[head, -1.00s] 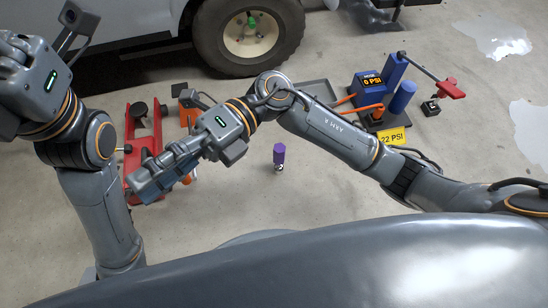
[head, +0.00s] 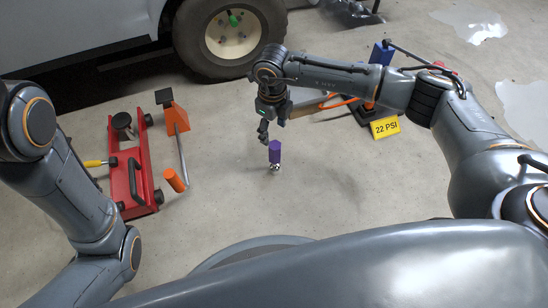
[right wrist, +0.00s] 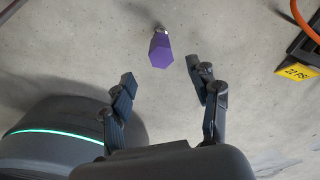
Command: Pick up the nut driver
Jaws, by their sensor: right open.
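The nut driver (head: 274,153) has a purple handle and a shiny metal end, and stands or lies on the concrete floor in front of the wheel. In the right wrist view the nut driver (right wrist: 160,48) shows beyond the fingertips, between their lines and a little left of the middle. My right gripper (head: 264,134) hangs just above and left of it in the head view. In the right wrist view my right gripper (right wrist: 161,74) is open and empty, with its fingers apart. My left gripper is outside the head view; only the left arm shows.
A red floor jack (head: 135,175) lies at the left, with an orange jack stand (head: 172,112) and an orange-handled bar (head: 175,180) beside it. A yellow "22 PSI" sign (head: 385,127) stands by the compressor at the right. The wheel (head: 232,38) is behind. Floor around the nut driver is clear.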

